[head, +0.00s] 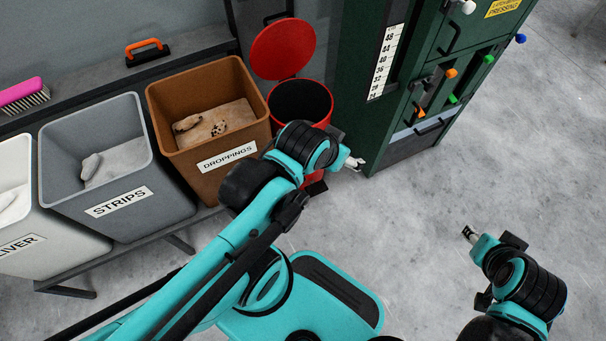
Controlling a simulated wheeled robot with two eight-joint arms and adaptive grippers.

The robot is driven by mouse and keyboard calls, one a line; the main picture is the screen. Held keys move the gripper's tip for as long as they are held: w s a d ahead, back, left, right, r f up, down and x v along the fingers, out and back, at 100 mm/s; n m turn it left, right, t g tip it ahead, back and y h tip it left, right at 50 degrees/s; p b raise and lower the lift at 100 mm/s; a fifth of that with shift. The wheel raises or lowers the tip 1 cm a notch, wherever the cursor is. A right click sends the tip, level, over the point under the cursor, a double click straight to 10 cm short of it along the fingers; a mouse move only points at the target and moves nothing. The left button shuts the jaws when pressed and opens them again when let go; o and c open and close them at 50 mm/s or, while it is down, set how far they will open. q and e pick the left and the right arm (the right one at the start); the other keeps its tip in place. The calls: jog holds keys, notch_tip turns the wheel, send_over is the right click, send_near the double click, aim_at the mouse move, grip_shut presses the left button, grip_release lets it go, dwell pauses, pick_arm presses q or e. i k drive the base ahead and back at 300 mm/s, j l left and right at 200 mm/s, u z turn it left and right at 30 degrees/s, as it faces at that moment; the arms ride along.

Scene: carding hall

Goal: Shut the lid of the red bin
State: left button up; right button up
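The red bin (322,103) is round and stands between the brown droppings box and the green machine. Its dark inside shows from above. Its round red lid (283,48) is open, raised at the back of the bin and tilted back. My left gripper (352,161) is in front of the bin, at its lower right in the picture, and does not touch the lid. My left wrist hides the bin's lower front. My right gripper (468,233) is over bare floor at the right, away from the bin. The fingers of both are too small to read.
Boxes marked droppings (165,108) and strips (60,178), and a pale box (30,240), stand in a row at left. The green machine (440,50) with coloured knobs is close at the bin's right. An orange-handled tool (145,45) and pink brush (22,93) lie behind. Floor at right is clear.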

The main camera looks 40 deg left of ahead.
aim_at(285, 45)
jog(key=k+l, duration=0.5)
jog(key=u, duration=1.25)
jog(key=i+j, duration=0.15)
jog(key=i, duration=0.25)
jog(key=i+j, duration=0.15)
jog(key=i, duration=0.2)
jog(key=i+j+u, duration=0.1)
jog(key=i, duration=0.3)
